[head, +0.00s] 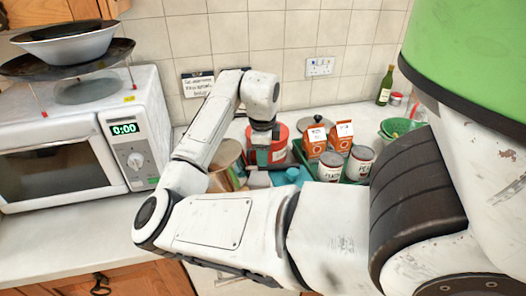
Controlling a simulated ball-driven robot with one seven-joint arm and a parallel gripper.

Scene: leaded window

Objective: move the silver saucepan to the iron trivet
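A metal pot with a brownish sheen (226,160) stands on the counter behind my arm; it may be the silver saucepan, but my arm covers much of it. My gripper (261,168) points down just right of this pot, in front of a red pot (280,147). Its fingertips are small and partly covered by my forearm, so I cannot tell whether it is open or what it touches. I cannot make out an iron trivet; my arm hides much of the counter.
A green tray (308,166) holds cartons (315,142) and cans (331,166). A teal item (291,175) lies near my gripper. A microwave (70,150) with stacked pans (70,45) fills the left. A bottle (385,86) and green bowl (395,128) stand right. The front-left counter (80,235) is clear.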

